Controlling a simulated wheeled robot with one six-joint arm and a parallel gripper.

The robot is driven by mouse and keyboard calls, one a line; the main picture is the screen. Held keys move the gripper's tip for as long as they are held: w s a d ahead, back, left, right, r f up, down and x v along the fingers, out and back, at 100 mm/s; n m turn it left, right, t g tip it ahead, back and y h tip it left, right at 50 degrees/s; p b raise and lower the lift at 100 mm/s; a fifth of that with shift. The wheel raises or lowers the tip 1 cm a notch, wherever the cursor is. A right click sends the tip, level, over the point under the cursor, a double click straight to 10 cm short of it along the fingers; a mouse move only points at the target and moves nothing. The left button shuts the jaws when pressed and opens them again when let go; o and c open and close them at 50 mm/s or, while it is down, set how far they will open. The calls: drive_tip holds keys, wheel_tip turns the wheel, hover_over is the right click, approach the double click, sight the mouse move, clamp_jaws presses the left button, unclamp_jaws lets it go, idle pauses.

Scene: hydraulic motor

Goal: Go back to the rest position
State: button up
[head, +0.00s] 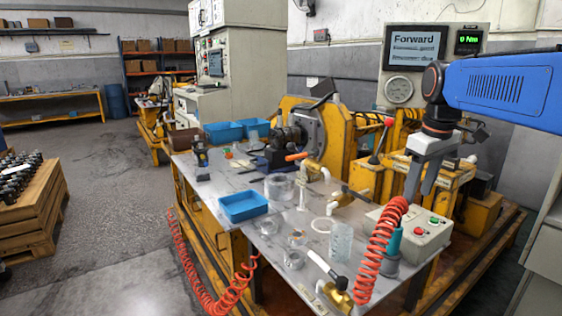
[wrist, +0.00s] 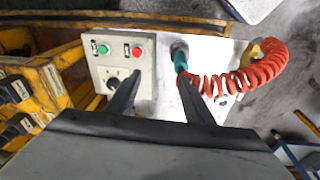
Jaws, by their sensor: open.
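My gripper (head: 421,182) hangs from the blue arm at the right of the head view, with its fingers pointing down. It is above the right end of the workbench, near the control box. In the wrist view my gripper (wrist: 158,92) shows two dark fingers spread apart with nothing between them. The control box (head: 423,241) has a green and a red button and a dark knob. It also shows in the wrist view (wrist: 143,67), behind the left finger. The motor (head: 305,128) is mounted on the yellow test stand further back.
A coiled red hose (head: 381,250) with a teal nozzle stands close beside the box. The workbench (head: 205,187) carries a blue tray (head: 243,206), clear cylinders and fittings. A screen (head: 423,47) reads "Forward" behind my arm. A crate (head: 28,212) of parts stands at the left.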

drive_tip(key=s+a+f+m+t, duration=0.3)
drive_tip(key=s+a+f+m, duration=0.1)
drive_tip(key=s+f, duration=1.4)
drive_tip(key=s+m, duration=0.1)
drive_tip(key=s, duration=0.3)
drive_tip(key=shift+s+a+f+m, duration=0.15)
drive_tip(key=shift+a+f+m, duration=0.05)
drive_tip(key=shift+f+m, duration=0.2)
